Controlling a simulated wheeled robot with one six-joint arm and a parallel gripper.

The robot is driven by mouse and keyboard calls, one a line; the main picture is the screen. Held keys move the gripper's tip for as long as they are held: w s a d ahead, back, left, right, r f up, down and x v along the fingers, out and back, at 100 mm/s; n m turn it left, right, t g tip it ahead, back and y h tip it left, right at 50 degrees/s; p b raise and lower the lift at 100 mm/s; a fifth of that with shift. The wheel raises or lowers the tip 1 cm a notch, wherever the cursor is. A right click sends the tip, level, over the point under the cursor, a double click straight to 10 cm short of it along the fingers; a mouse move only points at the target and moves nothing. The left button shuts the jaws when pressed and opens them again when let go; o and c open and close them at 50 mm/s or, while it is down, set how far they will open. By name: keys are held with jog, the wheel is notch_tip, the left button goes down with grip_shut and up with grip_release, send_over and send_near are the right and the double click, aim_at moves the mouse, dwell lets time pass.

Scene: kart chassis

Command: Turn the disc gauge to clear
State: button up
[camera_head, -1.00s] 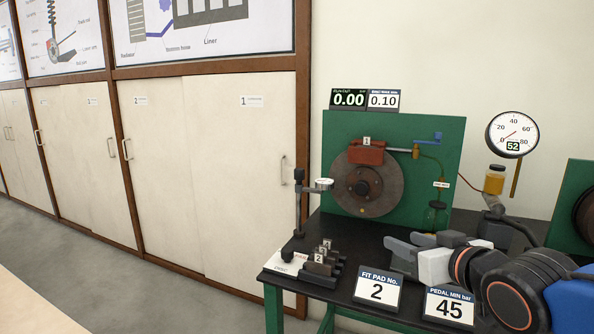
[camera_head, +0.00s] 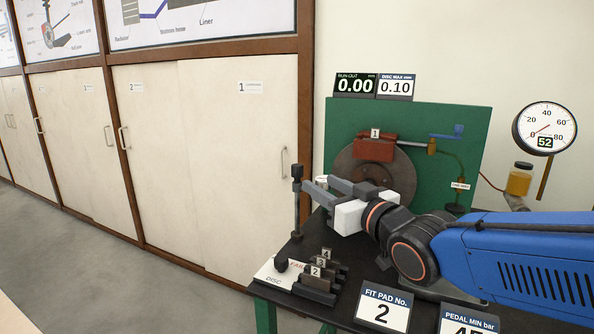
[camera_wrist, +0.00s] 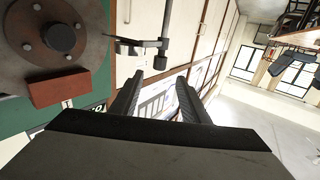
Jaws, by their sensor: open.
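The disc gauge is a dark post (camera_head: 297,212) on the bench's left side with a small pale dial (camera_head: 321,182) beside it, partly hidden by my gripper. The post also shows in the wrist view (camera_wrist: 164,45), with a side arm (camera_wrist: 128,46) pointing towards the brake disc. The brake disc (camera_head: 350,165) is brown and stands on a green board (camera_head: 470,133). My gripper (camera_head: 316,184) is open and empty, its fingers close to the gauge; the wrist view shows a gap between gripper (camera_wrist: 158,78) and post, but I cannot judge its depth.
Several numbered pads (camera_head: 318,284) stand in front of the gauge, near a white card (camera_head: 277,272). Sign plates (camera_head: 383,309) line the bench front. A red caliper (camera_head: 376,151) sits on the disc. A pressure dial (camera_head: 545,128) is at right. Floor (camera_head: 110,255) is clear at left.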

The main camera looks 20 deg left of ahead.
aim_at(300, 172)
jog(key=x, duration=1.2)
jog(key=shift+w, duration=0.1)
jog(key=shift+a, duration=0.1)
grip_shut()
